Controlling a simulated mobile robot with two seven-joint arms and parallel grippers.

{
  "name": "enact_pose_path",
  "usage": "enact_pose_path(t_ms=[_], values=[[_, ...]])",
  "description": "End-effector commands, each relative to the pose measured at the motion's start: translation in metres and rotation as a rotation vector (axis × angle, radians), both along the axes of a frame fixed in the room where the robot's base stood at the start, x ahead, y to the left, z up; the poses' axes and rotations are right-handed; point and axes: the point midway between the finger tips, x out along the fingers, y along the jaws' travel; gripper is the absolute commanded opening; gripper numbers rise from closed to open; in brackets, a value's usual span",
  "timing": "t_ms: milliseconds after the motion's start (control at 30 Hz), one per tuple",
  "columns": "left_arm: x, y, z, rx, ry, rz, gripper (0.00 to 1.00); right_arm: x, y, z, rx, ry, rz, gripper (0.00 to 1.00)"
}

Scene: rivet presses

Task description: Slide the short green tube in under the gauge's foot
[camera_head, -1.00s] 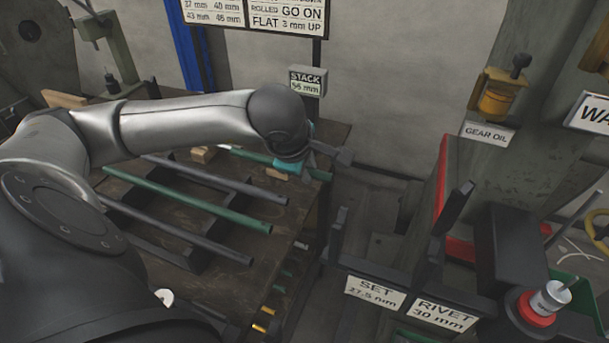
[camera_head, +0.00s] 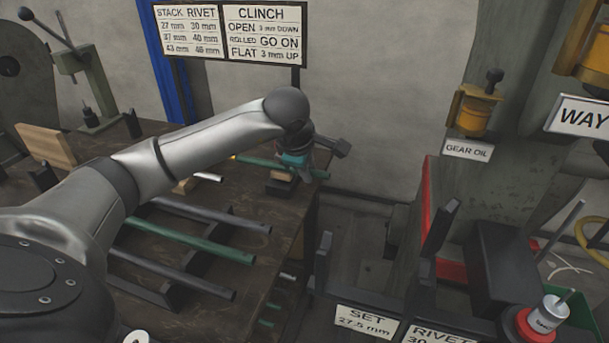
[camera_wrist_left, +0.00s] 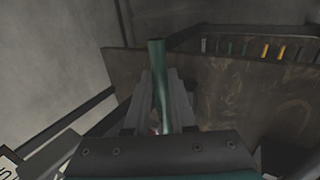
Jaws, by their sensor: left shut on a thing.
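A green tube (camera_head: 258,162) is held crosswise in my left gripper (camera_head: 298,170) near the back right corner of the bench. Part of the tube sticks out to the left of the gripper and a short end shows to the right. In the left wrist view the same tube (camera_wrist_left: 158,75) stands between the two fingers (camera_wrist_left: 159,105), which are shut on it. A small wooden block (camera_head: 283,177) on a dark base lies just under the gripper. I cannot make out the gauge or its foot for certain; my wrist covers that area. My right gripper is not in view.
A longer green tube (camera_head: 190,241) and grey tubes (camera_head: 210,215) lie on a dark rack on the bench (camera_head: 215,307). A press with a red edge (camera_head: 427,200) stands on the right. A gap of floor separates it from the bench.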

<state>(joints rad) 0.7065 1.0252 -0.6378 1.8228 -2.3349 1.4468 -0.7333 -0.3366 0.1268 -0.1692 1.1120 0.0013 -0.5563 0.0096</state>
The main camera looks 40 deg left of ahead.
Motion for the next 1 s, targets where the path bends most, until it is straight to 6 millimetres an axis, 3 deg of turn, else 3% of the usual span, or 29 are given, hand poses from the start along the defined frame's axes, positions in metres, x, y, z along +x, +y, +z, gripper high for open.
enact_pose_path(t_ms=[833,867,1000], values=[[0.0009,0.0006,-0.0068,0.001,-0.001,0.001,0.0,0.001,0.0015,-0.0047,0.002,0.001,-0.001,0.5],[0.0009,0.0006,-0.0069,0.001,-0.001,0.001,0.24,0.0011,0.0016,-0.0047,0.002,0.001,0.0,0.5],[0.0008,0.0007,-0.0063,0.001,0.0,0.001,0.4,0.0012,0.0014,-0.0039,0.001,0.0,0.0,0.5]])
